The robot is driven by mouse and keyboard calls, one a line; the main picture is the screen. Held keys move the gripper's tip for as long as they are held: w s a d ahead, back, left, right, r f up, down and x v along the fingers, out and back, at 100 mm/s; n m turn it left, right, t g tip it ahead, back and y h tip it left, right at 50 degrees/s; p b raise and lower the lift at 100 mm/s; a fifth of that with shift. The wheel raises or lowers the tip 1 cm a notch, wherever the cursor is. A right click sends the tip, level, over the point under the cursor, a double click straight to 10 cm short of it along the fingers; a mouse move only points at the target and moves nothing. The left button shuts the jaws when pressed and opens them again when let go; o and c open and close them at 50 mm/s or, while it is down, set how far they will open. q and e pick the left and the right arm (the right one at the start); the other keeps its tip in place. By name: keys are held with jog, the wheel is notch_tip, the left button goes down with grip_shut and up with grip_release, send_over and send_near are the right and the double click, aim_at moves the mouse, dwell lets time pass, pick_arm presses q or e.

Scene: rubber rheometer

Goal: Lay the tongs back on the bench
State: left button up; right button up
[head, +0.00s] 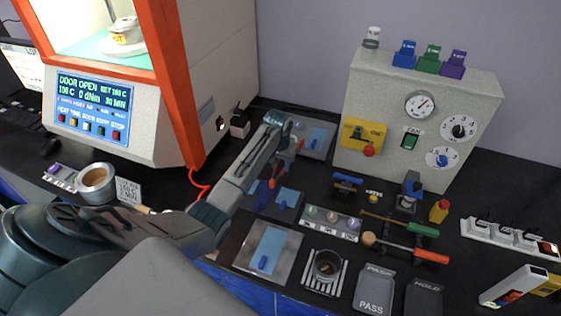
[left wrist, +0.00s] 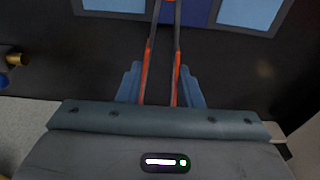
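The tongs (left wrist: 161,50) have two metal arms with orange-red grips. In the left wrist view they lie between the blue fingers of my left gripper (left wrist: 161,88), which appear closed against both grips. In the head view the tongs' orange grips (head: 278,172) show below my left wrist, partly hidden by the arm. They are above the black bench (head: 325,180), near the blue sheets; the height is hard to tell. My right gripper is not in view.
A grey control box (head: 415,125) stands at the back right. Sample sheets (head: 268,250), a small pot (head: 327,265), tools (head: 405,248) and PASS and HOLD trays crowd the bench.

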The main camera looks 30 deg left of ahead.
pick_arm(q)
jog(key=shift+f, duration=0.15)
jog(key=o, duration=0.5)
jog(key=shift+o, duration=0.2)
notch_tip(320, 180, up, 12)
jog(key=s+b, duration=0.1)
jog(key=b, duration=0.2)
jog(key=shift+s+d, duration=0.15)
jog(key=shift+d, duration=0.05)
